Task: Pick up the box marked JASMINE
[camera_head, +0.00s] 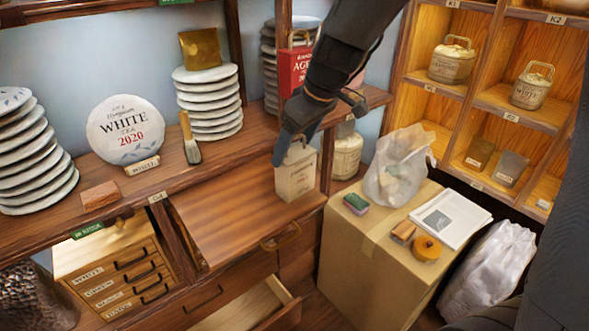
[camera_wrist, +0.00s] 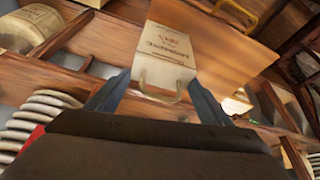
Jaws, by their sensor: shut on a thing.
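A small cream box (camera_head: 296,174) with a handle on top is over the right end of the pull-out wooden board (camera_head: 225,215). In the wrist view the box (camera_wrist: 168,52) carries upside-down print that seems to read JASMINE, though it is blurred. My gripper (camera_head: 290,147) comes down on the top of the box from above. Whether the base touches the board I cannot tell.
A cardboard carton (camera_head: 375,265) stands right of the board, bearing a plastic bag (camera_head: 400,165), papers (camera_head: 450,219) and an orange tape roll (camera_head: 427,247). Plate stacks (camera_head: 209,100) and a WHITE TEA 2020 cake (camera_head: 125,130) line the shelf. A drawer (camera_head: 245,305) below is open.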

